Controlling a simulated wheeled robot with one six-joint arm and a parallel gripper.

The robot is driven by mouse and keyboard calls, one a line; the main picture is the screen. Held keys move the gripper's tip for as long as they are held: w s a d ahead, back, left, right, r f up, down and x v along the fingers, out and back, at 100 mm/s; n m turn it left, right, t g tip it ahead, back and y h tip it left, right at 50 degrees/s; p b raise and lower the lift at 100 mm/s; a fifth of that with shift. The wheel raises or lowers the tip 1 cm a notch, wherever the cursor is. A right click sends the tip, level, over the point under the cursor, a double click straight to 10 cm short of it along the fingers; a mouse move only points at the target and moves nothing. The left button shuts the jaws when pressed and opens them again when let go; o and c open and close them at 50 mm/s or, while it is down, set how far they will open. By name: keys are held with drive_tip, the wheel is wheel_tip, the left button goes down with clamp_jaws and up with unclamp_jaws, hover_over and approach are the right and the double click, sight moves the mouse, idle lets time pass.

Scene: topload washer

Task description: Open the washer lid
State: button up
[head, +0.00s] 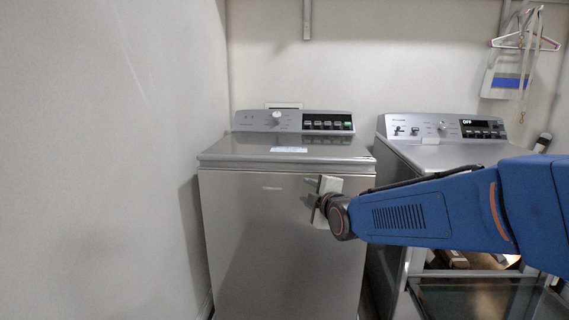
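The topload washer (250,235) stands at the left centre in the head view, silver-grey, with its control panel (293,121) at the back. Its lid (230,149) is flat and closed on top, with a pale label on it. My blue arm reaches in from the right, and my gripper (322,192) is in front of the washer's upper front face, below the lid's front edge. The fingers are small and seen from the side, so I cannot tell how far apart they are or whether they touch the washer.
A second machine (440,154) with a lit display stands to the right, partly hidden by my arm. A bare wall (140,120) runs close along the washer's left side. Hangers (525,42) and a white-and-blue item (505,80) hang at the back right.

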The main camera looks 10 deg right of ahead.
drive_tip(key=w+r+n+t, duration=0.2)
drive_tip(key=w+n, duration=0.1)
drive_tip(key=w, duration=0.1)
approach(284, 160)
drive_tip(key=w, duration=0.9)
drive_tip(key=shift+w+a+f, duration=0.1)
drive_tip(key=shift+a+f, duration=0.05)
drive_tip(key=shift+a, duration=0.2)
clamp_jaws()
